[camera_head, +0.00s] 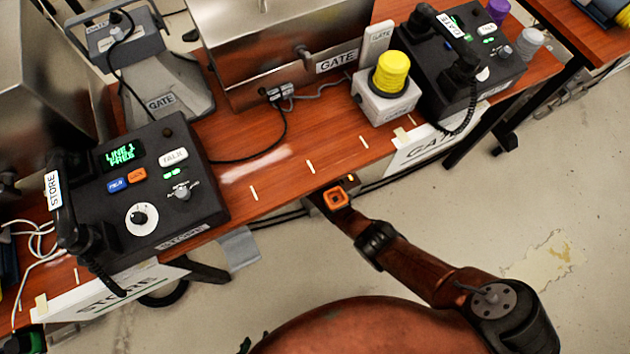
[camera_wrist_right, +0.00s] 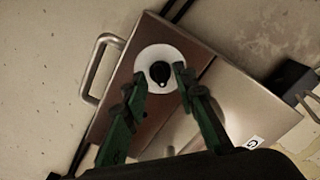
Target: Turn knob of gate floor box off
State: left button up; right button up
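The gate floor box shows in the right wrist view as a brushed metal box (camera_wrist_right: 245,95) with a white round dial plate and a black knob (camera_wrist_right: 160,72) in its middle. My right gripper (camera_wrist_right: 159,80) is open, its green fingers at either side of the knob over the dial, with gaps between. Whether a finger touches the plate cannot be told. In the head view my right arm reaches to the table's front edge; its gripper is hidden there.
A metal handle (camera_wrist_right: 98,70) stands out at the box's left side. In the head view the wooden table (camera_head: 300,185) carries the STORE phone (camera_head: 140,190), the GATE phone (camera_head: 470,65) and a yellow-capped box (camera_head: 388,90). Cables run below its edge. Floor at the right is mostly clear.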

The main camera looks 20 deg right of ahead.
dwell(0.3)
grip_shut()
jog(key=shift+d, duration=0.1)
